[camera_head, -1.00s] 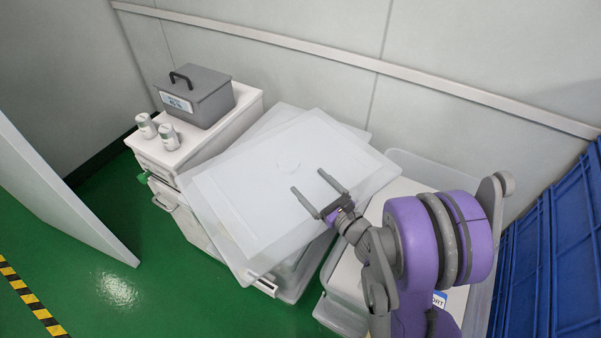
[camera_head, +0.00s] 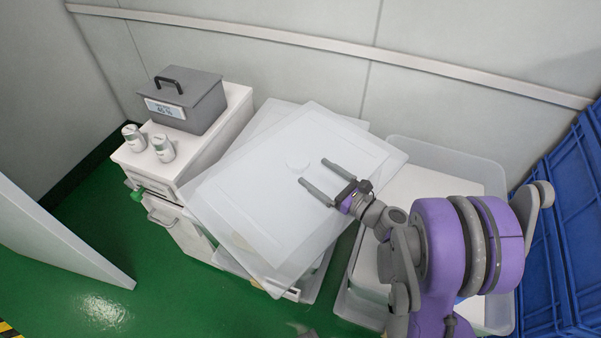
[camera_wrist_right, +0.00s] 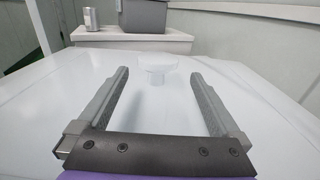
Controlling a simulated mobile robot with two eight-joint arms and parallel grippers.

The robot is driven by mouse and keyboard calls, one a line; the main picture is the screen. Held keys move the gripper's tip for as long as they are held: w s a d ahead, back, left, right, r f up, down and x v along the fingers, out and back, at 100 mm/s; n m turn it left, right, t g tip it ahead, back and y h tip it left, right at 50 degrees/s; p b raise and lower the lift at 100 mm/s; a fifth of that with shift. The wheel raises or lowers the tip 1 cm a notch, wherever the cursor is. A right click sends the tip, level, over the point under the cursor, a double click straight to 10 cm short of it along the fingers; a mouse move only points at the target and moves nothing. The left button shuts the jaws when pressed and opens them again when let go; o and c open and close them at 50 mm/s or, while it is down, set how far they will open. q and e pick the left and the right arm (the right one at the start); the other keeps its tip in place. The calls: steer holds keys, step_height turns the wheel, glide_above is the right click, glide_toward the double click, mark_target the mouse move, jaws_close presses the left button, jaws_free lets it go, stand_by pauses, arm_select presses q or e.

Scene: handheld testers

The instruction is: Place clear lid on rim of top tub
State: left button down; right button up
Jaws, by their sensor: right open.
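My left gripper is not in view.
Another clear tub (camera_head: 430,152) stands at right under my arm. Blue crates (camera_head: 570,225) are at far right; the wall is behind.

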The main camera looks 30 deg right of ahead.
mark_target(290, 155)
steer(key=x, duration=0.4)
steer(key=shift+w+a, duration=0.1)
steer(key=shift+w, duration=0.2)
steer(key=b+x, duration=0.1)
steer(key=x, duration=0.5)
steer(key=shift+s+a+r, duration=0.1)
steer(key=shift+s+a, duration=0.05)
steer(key=shift+a, duration=0.05)
jaws_close()
